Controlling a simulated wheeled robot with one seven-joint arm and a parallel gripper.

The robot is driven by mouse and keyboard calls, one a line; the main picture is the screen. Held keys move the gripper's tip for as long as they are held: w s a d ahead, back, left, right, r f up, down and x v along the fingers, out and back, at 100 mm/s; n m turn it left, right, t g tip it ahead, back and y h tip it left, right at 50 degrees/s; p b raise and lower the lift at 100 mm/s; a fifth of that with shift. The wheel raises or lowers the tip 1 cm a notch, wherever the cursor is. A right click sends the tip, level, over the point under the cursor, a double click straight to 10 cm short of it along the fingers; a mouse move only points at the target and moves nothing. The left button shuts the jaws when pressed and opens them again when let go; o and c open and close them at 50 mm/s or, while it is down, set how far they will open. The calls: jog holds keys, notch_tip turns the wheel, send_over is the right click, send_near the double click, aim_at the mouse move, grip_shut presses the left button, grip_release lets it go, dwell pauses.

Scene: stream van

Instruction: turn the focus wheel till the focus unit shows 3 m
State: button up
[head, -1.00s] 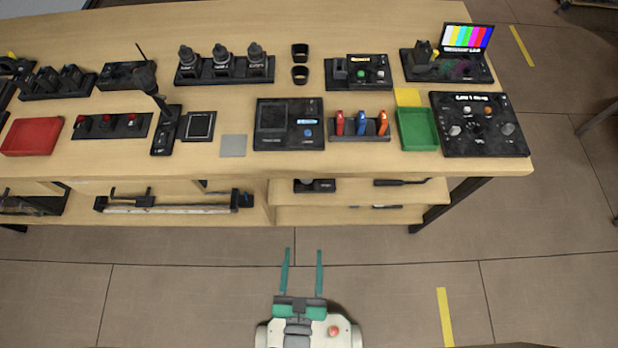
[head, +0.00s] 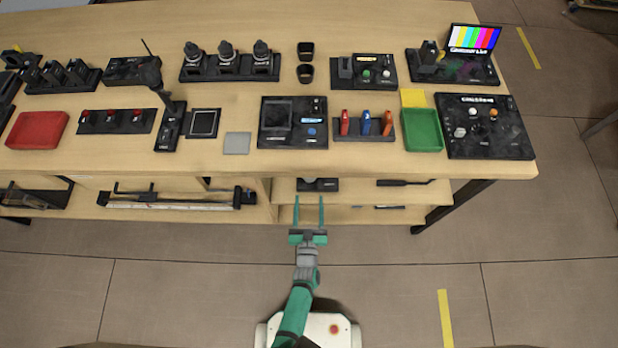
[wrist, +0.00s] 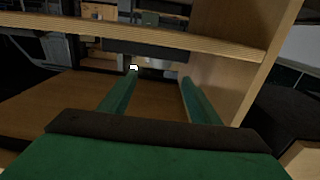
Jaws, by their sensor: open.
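A small black unit (head: 318,185) with a grey rounded part on top sits on the upper open shelf under the bench; I cannot read any label or value on it. It may be the focus unit with its wheel, but I cannot tell for sure. In the wrist view a small bright white patch (wrist: 133,68) and a pale shape show past my fingertips, partly hidden by a dark bar. My gripper (head: 309,200) is open and empty, its two teal fingers pointing at the shelf front, just below and in front of that unit. The fingers (wrist: 158,75) also show apart in the wrist view.
The bench top (head: 330,20) overhangs the shelves. In the wrist view a wooden board edge (wrist: 130,35) crosses above the fingers and an upright panel (wrist: 235,60) stands to the right. A dark rod-like tool (head: 405,183) lies on the shelf right of the unit. The floor in front is clear.

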aim_at(308, 179)
jog(key=w, duration=1)
jog(key=shift+d, duration=0.1)
jog(key=c, duration=1.1)
jog(key=shift+o, duration=0.2)
jog(key=shift+a+m+h, duration=0.2)
jog(key=shift+m+h, duration=0.8)
jog(key=shift+h, duration=0.5)
jog(key=o, duration=1.1)
jog(key=shift+c, duration=0.2)
jog(key=shift+s, duration=0.1)
jog(key=s+a, duration=0.2)
jog(key=s, duration=0.8)
jog(key=shift+s, duration=0.25)
